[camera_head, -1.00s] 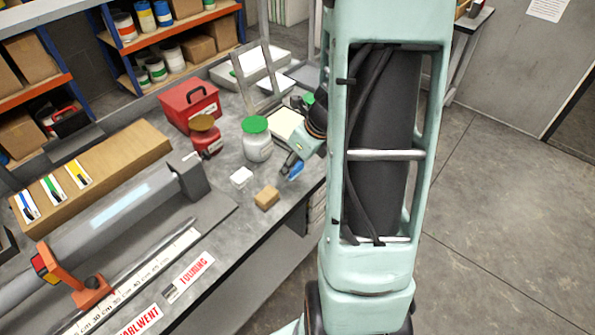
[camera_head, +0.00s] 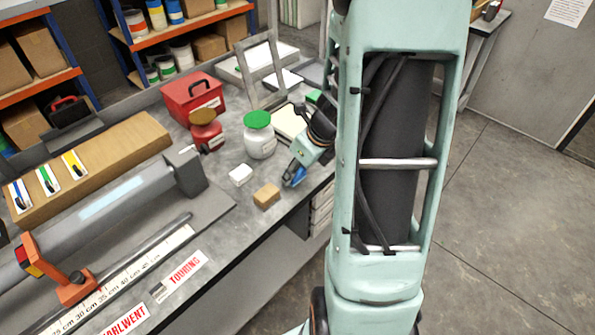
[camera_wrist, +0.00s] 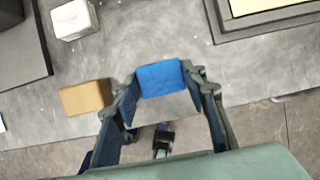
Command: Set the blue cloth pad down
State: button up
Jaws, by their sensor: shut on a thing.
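The blue cloth pad (camera_wrist: 160,79) is a small blue block between the fingertips of my gripper (camera_wrist: 160,92) in the wrist view. My gripper is shut on it, with a finger against each side. In the head view my gripper (camera_head: 292,176) is over the bench's front edge, to the right of a tan block, and the blue pad (camera_head: 299,174) shows at its tip. Grey bench top (camera_wrist: 150,40) shows beyond the pad in the wrist view. I cannot tell whether the pad touches the bench.
A tan block (camera_head: 266,195) and a white block (camera_head: 240,175) lie left of my gripper. A white jar with a green lid (camera_head: 259,140), a red-brown jar (camera_head: 206,132) and a red box (camera_head: 192,97) stand behind. Bare bench lies between the blocks and my gripper.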

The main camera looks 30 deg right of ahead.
jog(key=shift+f, duration=0.1)
jog(key=o, duration=1)
jog(key=p+v, duration=0.3)
jog(key=v, duration=0.9)
jog(key=shift+p, duration=0.3)
